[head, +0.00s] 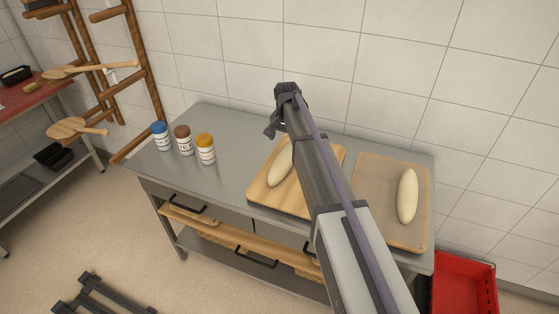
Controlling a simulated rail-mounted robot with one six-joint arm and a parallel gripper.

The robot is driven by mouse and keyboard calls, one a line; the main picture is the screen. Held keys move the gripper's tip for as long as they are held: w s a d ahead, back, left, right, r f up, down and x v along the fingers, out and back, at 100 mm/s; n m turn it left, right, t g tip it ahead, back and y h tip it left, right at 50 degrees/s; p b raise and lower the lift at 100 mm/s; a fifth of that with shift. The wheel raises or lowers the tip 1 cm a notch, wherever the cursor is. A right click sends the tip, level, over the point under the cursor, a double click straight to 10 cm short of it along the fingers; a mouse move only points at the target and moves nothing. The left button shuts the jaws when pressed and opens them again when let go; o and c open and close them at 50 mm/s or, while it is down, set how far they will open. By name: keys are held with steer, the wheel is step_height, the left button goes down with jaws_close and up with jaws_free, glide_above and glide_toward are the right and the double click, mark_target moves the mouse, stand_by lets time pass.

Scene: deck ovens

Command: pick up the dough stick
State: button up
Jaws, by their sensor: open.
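A pale dough stick (279,174) lies on a wooden board (262,203) in the middle of the metal table, partly hidden by my arm. A second pale dough stick (408,196) lies lengthwise on a lined tray (376,185) at the right end of the table. My gripper (271,130) is small and dark at the far end of my arm, above and beyond the board. It is open, apart from both dough sticks, and holds nothing I can see. My arm covers the right part of the board.
Three jars with blue (162,136), brown (184,140) and yellow (205,149) lids stand on the table's left part. The metal table (215,115) has bare room around them. A tiled wall rises behind. A red crate (464,285) stands at right, a wooden rack (142,65) at left.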

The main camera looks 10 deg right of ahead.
mark_target(284, 156)
steer(key=f+b, duration=0.6)
steer(key=f, duration=0.1)
steer(key=f+b, duration=0.4)
steer(key=shift+w+a+f, duration=0.1)
steer(key=shift+a, duration=0.2)
steer(key=shift+r, duration=0.25)
steer(key=shift+c, duration=0.3)
steer(key=c, duration=1.2)
